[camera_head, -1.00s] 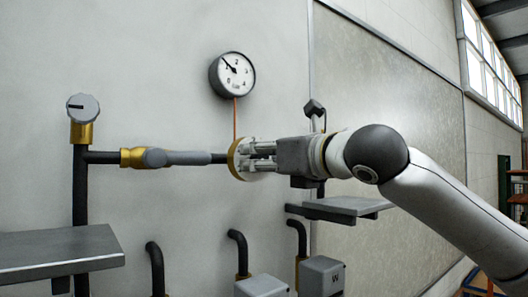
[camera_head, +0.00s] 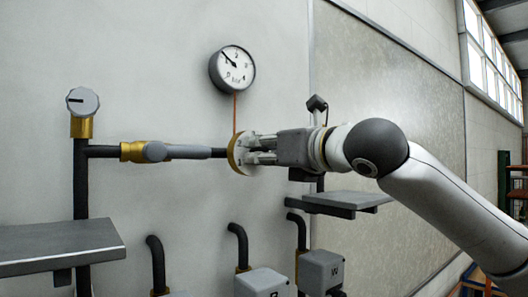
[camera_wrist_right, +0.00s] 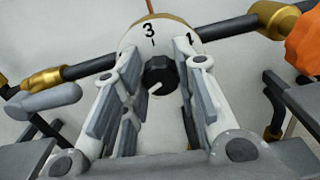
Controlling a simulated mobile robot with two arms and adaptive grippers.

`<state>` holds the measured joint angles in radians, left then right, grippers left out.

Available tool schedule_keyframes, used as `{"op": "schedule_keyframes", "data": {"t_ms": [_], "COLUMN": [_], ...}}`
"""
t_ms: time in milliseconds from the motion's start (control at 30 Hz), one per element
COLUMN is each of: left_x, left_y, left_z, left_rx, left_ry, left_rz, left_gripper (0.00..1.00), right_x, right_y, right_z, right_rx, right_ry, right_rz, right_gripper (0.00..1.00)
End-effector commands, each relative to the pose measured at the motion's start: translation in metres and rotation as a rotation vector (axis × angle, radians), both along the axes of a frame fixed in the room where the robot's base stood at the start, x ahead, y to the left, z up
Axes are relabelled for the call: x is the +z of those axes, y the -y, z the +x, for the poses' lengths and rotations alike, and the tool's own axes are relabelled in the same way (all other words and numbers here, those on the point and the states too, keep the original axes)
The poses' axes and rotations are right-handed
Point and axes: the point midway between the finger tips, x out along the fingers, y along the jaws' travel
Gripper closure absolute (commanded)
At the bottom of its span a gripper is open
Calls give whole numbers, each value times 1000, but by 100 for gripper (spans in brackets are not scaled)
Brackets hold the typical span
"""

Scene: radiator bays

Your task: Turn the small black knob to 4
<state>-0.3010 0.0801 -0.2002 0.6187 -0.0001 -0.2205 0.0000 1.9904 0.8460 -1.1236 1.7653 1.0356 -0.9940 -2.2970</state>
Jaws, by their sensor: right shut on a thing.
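The small black knob (camera_wrist_right: 159,74) shows in the right wrist view, in front of a white dial face (camera_wrist_right: 150,38) with a brass rim. A pale line on the knob's front runs slantwise. A "3" with a tick stands above the knob, and another numeral, only partly clear, stands to its right. My right gripper (camera_wrist_right: 156,66) has its fingers on both sides of the knob and is shut on it. In the head view, my right gripper (camera_head: 258,150) reaches in from the right and hides the knob and most of the brass-rimmed dial (camera_head: 235,153). My left gripper is not in view.
A round pressure gauge (camera_head: 232,69) hangs above the dial, its needle toward upper left. A grey lever valve (camera_head: 180,152) sits on the pipe to the left. A grey shelf (camera_head: 55,245) stands lower left, a smaller one (camera_head: 345,199) below my arm. Grey boxes (camera_head: 320,271) lie below.

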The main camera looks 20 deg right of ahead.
Motion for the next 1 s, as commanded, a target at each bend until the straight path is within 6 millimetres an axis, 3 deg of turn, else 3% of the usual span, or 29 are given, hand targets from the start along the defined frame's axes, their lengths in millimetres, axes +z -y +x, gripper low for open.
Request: {"op": "schedule_keyframes", "data": {"t_ms": [1000], "left_x": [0], "left_y": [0], "left_z": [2], "left_rx": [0], "left_ry": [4], "left_rz": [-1], "left_gripper": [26], "right_x": [-2], "right_y": [2], "right_z": [1], "right_rx": [1], "right_ry": [-312], "right_rz": [859], "right_gripper": [96]}}
